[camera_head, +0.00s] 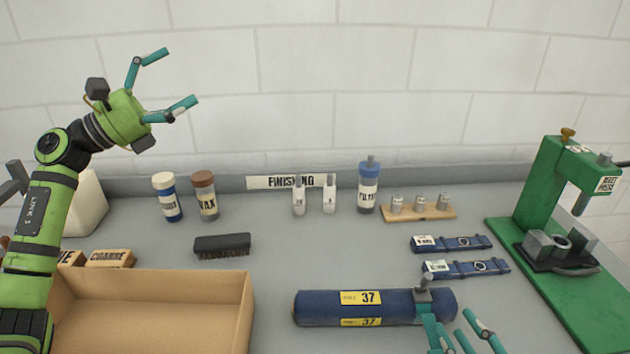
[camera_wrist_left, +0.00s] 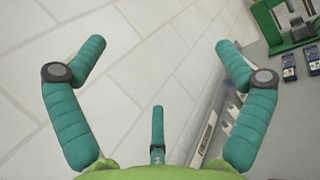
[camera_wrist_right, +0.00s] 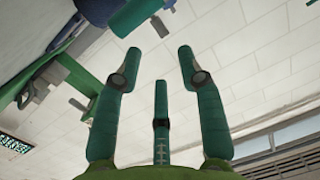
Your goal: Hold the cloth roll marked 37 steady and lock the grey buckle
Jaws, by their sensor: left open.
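The cloth roll marked 37 (camera_head: 380,306) is a dark blue cylinder lying lengthwise on the bench in the head view, with yellow labels reading 37. A small grey buckle (camera_head: 423,290) sits on its right part; I cannot tell whether it is locked. My right gripper (camera_head: 446,322) is at the roll's right end, just in front of the buckle, partly cut off by the lower edge. Its teal fingers stand apart in the right wrist view (camera_wrist_right: 159,62) with nothing between them. My left gripper (camera_head: 182,77) is open and empty, raised at upper left, far from the roll.
Two small blue strap packs (camera_head: 452,243) lie behind the roll. A green press (camera_head: 550,190) stands at right. A cardboard box (camera_head: 150,280) and black brush (camera_head: 222,244) are at left. Bottles (camera_head: 368,187) and a weight rack (camera_head: 419,213) line the back. Bench is clear between brush and roll.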

